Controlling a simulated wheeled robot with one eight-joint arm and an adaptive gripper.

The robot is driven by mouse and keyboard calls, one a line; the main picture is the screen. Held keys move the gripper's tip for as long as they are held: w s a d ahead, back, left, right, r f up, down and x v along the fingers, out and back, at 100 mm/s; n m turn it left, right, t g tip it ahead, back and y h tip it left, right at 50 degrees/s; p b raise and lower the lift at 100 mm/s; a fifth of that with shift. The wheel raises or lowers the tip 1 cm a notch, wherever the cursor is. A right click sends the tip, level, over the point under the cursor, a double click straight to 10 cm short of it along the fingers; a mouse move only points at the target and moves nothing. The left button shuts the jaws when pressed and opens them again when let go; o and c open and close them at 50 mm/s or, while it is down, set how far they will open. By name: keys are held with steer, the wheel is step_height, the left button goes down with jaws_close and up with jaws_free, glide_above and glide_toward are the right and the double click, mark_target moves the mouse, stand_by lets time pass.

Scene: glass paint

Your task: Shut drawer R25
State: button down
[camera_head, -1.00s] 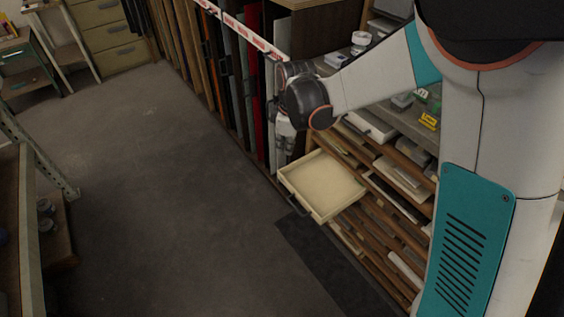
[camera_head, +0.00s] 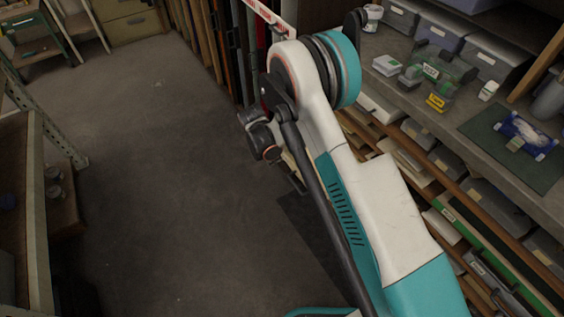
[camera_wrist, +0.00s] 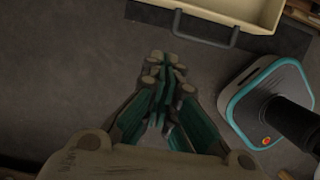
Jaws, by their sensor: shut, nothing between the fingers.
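A cream open drawer (camera_wrist: 240,12) with a dark bar handle (camera_wrist: 205,30) shows at the top of the wrist view. In the head view only a sliver of the drawer front (camera_head: 291,168) shows beside my arm, which hides the rest. No R25 label is readable, so I cannot confirm which drawer it is. My gripper (camera_wrist: 167,62) is shut and empty. In the wrist view its fingertips point toward the drawer's front, below and left of the handle, apart from it in the picture. In the head view my arm hides the fingers.
A shelf rack with several trays (camera_head: 404,160) and a worktop with grey boxes (camera_head: 440,28) stand on the right. Upright panels (camera_head: 235,50) stand at the back. A metal shelf (camera_head: 36,200) is at the left. The grey floor (camera_head: 160,190) between is clear.

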steer(key=w+d+f+b, duration=0.3)
steer(key=d+f+b, duration=0.2)
steer(key=f, duration=0.4)
steer(key=shift+w, duration=0.25)
steer(key=shift+d, duration=0.1)
steer(key=shift+d, duration=0.1)
